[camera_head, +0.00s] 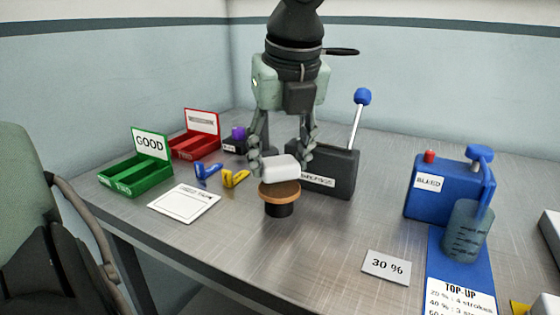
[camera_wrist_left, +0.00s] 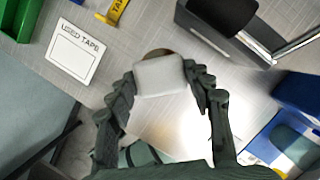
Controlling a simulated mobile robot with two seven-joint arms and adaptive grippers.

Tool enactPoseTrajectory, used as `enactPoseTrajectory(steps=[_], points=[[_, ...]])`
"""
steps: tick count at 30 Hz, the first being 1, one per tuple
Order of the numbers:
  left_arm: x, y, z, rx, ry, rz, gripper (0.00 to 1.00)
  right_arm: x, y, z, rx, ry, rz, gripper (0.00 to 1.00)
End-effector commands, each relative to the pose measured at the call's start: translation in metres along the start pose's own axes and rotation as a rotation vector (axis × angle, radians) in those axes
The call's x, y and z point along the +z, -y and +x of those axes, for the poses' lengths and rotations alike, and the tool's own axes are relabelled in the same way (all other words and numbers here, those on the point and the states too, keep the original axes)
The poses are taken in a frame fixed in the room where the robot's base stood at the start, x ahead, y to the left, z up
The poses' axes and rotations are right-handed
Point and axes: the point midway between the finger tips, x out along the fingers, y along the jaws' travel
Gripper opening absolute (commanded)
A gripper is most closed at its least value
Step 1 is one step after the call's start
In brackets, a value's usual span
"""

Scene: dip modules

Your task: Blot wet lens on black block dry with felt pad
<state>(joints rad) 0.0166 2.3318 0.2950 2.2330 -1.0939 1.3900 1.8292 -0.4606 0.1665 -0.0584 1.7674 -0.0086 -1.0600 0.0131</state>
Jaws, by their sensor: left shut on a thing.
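My left gripper (camera_head: 281,160) reaches down over the table and is shut on a white block (camera_head: 278,168), which looks like the felt pad. The white block also shows between the fingers in the left wrist view (camera_wrist_left: 160,76). Directly under it is a brown disc (camera_head: 280,192) on a short black cylinder (camera_head: 279,210); I cannot tell whether block and disc touch. Farther back on the left is a small black block (camera_head: 233,147) with a purple piece (camera_head: 238,132) on top. A wet lens cannot be made out. My right gripper is not in view.
A dark box (camera_head: 335,175) with a blue-knobbed lever stands close behind the gripper. Green (camera_head: 130,178) and red (camera_head: 190,147) trays, tape pieces (camera_head: 235,179) and a white card (camera_head: 184,203) lie left. A blue unit (camera_head: 440,195) stands right. The front middle is mostly clear.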

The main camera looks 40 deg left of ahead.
Motion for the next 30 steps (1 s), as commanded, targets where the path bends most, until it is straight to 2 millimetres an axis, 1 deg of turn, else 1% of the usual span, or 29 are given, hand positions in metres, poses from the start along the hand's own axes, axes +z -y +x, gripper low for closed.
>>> enactPoseTrajectory(steps=[1, 12, 21, 24, 30], points=[[0.002, 0.000, -0.006, 0.000, 0.001, 0.000, 0.36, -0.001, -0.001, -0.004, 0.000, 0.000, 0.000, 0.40], [0.011, 0.000, -0.035, -0.001, 0.000, 0.000, 0.36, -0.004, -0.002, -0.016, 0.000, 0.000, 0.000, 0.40], [0.017, 0.000, -0.055, -0.001, 0.000, 0.001, 0.36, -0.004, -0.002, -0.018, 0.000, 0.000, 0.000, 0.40], [0.018, 0.000, -0.058, -0.001, 0.000, 0.001, 0.36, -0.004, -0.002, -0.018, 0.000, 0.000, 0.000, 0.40], [0.018, 0.000, -0.059, 0.000, 0.000, 0.001, 0.36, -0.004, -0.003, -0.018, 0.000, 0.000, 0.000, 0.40]])
